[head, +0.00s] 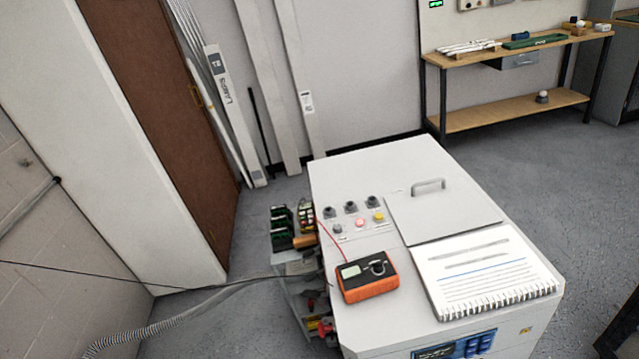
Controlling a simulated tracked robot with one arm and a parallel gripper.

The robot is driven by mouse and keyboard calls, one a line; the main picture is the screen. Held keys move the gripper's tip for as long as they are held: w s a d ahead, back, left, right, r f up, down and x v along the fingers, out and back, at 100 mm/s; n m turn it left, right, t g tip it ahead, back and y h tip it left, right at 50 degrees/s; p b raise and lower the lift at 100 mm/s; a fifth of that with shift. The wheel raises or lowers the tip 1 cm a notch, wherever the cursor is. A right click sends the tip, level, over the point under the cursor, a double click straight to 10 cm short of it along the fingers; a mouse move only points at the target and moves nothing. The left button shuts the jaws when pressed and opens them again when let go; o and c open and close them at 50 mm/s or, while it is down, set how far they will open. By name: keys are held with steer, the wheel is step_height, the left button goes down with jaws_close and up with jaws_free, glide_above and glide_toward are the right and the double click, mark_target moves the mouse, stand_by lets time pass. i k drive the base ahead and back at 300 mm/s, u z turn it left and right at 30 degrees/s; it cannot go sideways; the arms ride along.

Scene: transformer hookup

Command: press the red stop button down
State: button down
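A small red button (360,222) is on the top of a white cabinet (375,165), in the middle of a short row. A pale grey button (337,229) is to its left and a yellow button (379,216) to its right. Whether the red button is up or down is too small to tell. Three dark knobs (350,207) stand in a row just behind the buttons. My gripper is not in view, and nothing covers the button.
An orange multimeter (367,276) with a red lead and a spiral notebook (485,272) lie on the cabinet top. A raised handle (428,186) is on its lid. Terminal parts (283,228) jut out at the left side. A workbench (510,55) stands behind.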

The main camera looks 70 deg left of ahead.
mark_target(322, 329)
steer(key=u, duration=0.45)
steer(key=k, duration=1.15)
steer(key=u, duration=0.8)
steer(key=i, duration=0.45)
